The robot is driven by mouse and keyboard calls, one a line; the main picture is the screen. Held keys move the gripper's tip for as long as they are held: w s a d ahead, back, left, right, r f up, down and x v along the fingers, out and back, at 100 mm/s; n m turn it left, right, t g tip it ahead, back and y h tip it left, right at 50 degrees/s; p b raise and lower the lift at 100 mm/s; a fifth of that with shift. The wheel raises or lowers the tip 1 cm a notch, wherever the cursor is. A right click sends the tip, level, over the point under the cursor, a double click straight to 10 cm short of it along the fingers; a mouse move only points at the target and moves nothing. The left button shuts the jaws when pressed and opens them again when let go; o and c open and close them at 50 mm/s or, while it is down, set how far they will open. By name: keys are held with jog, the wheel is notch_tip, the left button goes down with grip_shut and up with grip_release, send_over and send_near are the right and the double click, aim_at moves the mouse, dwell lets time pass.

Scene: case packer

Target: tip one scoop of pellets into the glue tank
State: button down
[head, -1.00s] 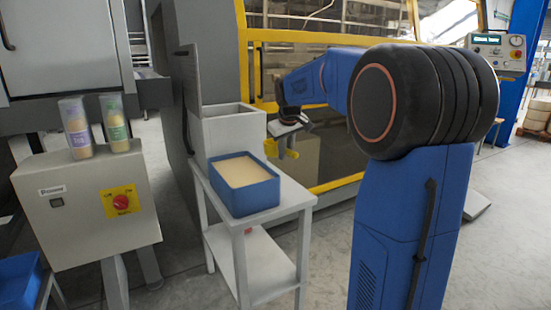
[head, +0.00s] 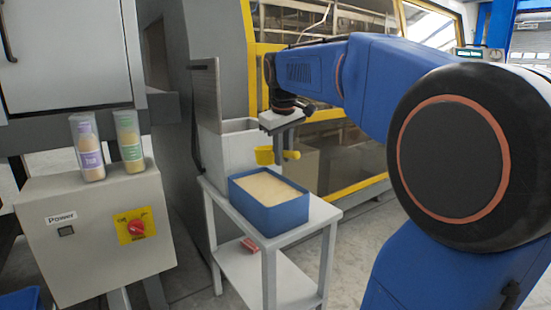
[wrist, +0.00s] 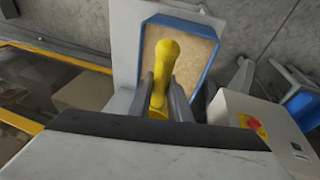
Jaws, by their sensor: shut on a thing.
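The yellow scoop (head: 264,156) is in my gripper (head: 286,150), above the back edge of the blue bin (head: 270,217) of pale pellets (head: 268,188). In the wrist view the fingers (wrist: 162,98) are shut on the scoop's yellow handle (wrist: 164,62), with the blue bin (wrist: 211,75) beyond. The scoop's inside is hidden, so I cannot tell whether it holds pellets. The glue tank (head: 224,155), a pale box, stands behind the bin, its lid (head: 205,100) raised at the left. The scoop is just right of the tank, apart from it.
The bin stands on a grey table (head: 318,212) with a red item (head: 249,245) on its lower shelf. At the left, two bottles (head: 88,148) (head: 129,141) stand on a power box (head: 95,225). A yellow-framed machine (head: 357,190) is behind my arm.

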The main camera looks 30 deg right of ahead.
jog(key=shift+a, duration=0.2)
jog(key=shift+a+f, duration=0.1)
jog(key=shift+f, duration=0.05)
jog(key=shift+w+f+g, duration=0.2)
jog(key=shift+f+g, duration=0.35)
jog(key=shift+f, duration=0.9)
jog(key=shift+w+f+g, duration=0.15)
jog(key=shift+f+g, duration=0.45)
jog(key=shift+f, duration=0.8)
jog(key=shift+w+f+g, duration=0.2)
jog(key=shift+f+g, duration=0.35)
jog(key=shift+f, duration=0.9)
jog(key=shift+f, duration=0.45)
jog(key=shift+r, duration=4.45)
